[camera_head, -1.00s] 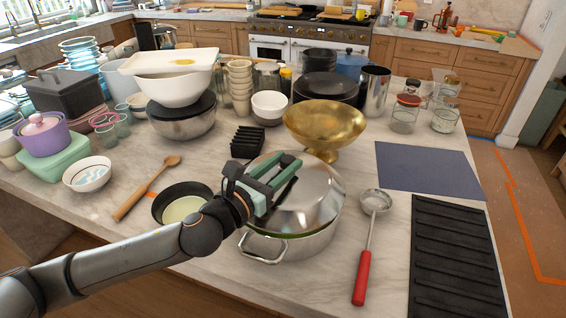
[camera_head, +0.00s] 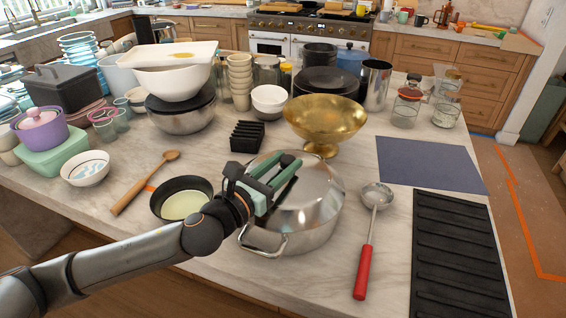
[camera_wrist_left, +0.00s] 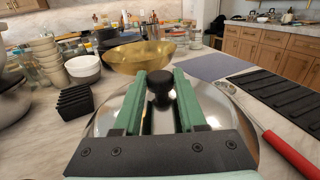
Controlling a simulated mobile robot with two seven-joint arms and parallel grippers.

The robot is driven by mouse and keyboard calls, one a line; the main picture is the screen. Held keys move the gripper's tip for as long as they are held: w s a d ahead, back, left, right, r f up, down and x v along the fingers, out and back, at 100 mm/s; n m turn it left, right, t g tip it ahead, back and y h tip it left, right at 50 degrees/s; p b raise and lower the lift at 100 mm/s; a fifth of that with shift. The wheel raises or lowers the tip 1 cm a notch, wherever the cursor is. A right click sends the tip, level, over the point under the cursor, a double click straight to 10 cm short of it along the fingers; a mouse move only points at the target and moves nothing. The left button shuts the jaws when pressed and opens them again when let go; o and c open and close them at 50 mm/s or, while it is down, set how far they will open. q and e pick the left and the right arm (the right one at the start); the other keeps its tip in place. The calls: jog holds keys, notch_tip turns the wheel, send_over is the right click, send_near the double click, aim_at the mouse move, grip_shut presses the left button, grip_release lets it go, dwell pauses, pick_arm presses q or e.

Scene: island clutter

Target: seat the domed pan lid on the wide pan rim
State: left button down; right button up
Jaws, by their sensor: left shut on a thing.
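The domed pan lid (camera_head: 308,195) is shiny metal and lies level over the wide pan (camera_head: 312,238), a steel pot with a side handle. In the head view the lid's edge meets the pan's rim with no clear gap; the near left part is hidden by my arm. My left gripper (camera_head: 280,178) is over the lid, its green fingers shut on the lid's black knob (camera_wrist_left: 160,86), as the left wrist view shows. The lid (camera_wrist_left: 112,108) spreads below the fingers there. My right gripper is not in view.
A gold footed bowl (camera_head: 326,118) stands close behind the pan. A black rack (camera_head: 247,136) and a dark bowl (camera_head: 182,200) are to the left. A red-handled ladle (camera_head: 367,250), a black ribbed mat (camera_head: 455,255) and a blue-grey mat (camera_head: 430,163) lie to the right.

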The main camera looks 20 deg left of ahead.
pick_arm(q)
jog(key=shift+c, duration=2)
grip_release()
jog(key=shift+s+f, duration=0.1)
jog(key=shift+f, duration=0.05)
jog(key=shift+s+a, duration=0.15)
jog(key=shift+s, duration=0.15)
jog(key=b, duration=0.3)
send_over(249, 222)
jog(key=shift+w+f, duration=0.15)
jog(key=shift+w, duration=0.1)
jog(key=shift+s+r+p, duration=0.25)
jog(key=shift+r+p, duration=0.15)
jog(key=shift+p, duration=0.5)
jog(key=shift+p+v, duration=0.8)
jog(key=shift+v, duration=0.05)
jog(key=shift+f, duration=0.15)
